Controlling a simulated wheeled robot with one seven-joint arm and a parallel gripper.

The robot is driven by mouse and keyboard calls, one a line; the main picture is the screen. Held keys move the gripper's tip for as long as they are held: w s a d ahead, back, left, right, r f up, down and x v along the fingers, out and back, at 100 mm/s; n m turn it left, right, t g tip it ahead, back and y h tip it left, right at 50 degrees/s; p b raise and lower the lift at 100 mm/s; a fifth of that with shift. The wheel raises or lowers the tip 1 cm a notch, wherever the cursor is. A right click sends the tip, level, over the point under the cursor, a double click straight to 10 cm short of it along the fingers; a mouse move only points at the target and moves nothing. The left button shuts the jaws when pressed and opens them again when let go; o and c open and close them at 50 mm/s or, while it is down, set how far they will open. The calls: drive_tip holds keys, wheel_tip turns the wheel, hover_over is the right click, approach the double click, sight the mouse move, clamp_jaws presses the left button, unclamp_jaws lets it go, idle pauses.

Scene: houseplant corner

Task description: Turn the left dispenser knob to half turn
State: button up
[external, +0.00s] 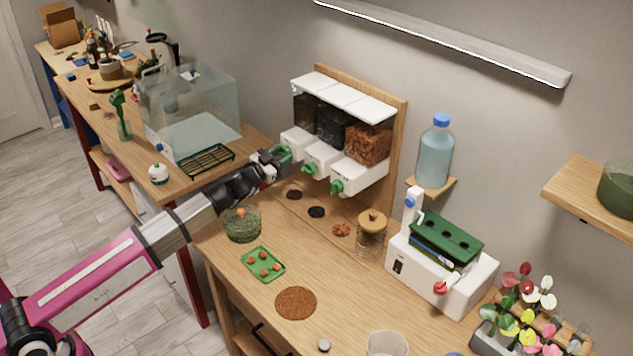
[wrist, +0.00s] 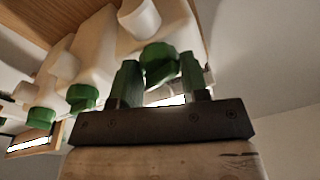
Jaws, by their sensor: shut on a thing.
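The dispenser (external: 340,130) has three white-lidded bins on a wooden backboard, with dark contents in the left and middle bins and orange-brown in the right. My gripper (external: 281,156) is at the left bin's white spout (external: 297,141). In the wrist view my gripper (wrist: 160,82) has its two green fingers on either side of the green left knob (wrist: 158,60), shut on it. In the external view this knob is hidden by my gripper. How far it is turned is unclear. The middle knob (external: 309,169) and right knob (external: 337,187) are free.
Below stand dark piles, an orange pile (external: 341,229) and a lidded glass jar (external: 371,235). A glass bowl (external: 242,225) and a green tray (external: 263,264) are near my arm. A glass tank (external: 190,115) is at left, a white machine (external: 440,270) at right.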

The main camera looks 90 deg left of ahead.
drive_tip(key=shift+m, duration=0.7)
drive_tip(key=o, duration=0.9)
drive_tip(key=shift+s+d, duration=0.1)
drive_tip(key=v, duration=1)
drive_tip(key=shift+s+d, duration=0.2)
drive_tip(key=shift+f, duration=0.15)
